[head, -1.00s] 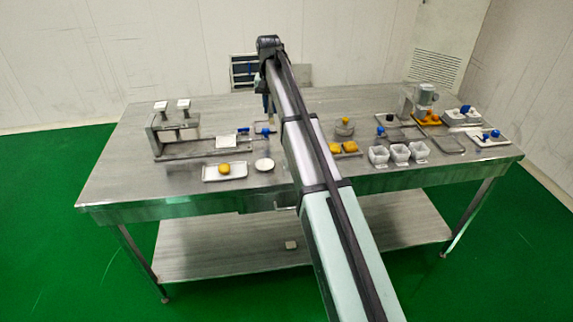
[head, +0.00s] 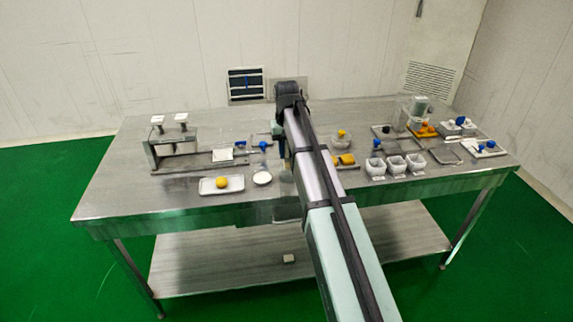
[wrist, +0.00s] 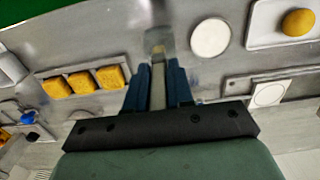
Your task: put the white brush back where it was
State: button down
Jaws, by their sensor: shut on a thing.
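In the wrist view, my gripper (wrist: 158,88) is shut on a narrow pale thing, which I take to be the white brush (wrist: 157,72). It runs between the dark blue fingers, and its far end shows a pale yellowish tip above the steel table. I cannot tell whether the tip touches the table. A round white dish (wrist: 210,37) lies right of the brush, and several yellow sponge blocks (wrist: 85,81) lie left of it. In the head view, my arm hides most of the gripper and the brush.
A white tray (head: 207,190) with a yellow ball (head: 222,183) is left of the dish in the head view. A metal press-like stand (head: 157,152) is at the table's left. Small white cups (head: 396,167) and blue-handled tools stand to the right. The table's front left is bare.

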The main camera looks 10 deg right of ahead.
aim_at(286, 157)
jog(key=shift+f, duration=2.55)
jog(key=shift+f, duration=0.1)
jog(key=c, duration=1)
grip_release()
notch_tip(286, 157, up, 12)
jog(key=shift+r, duration=0.15)
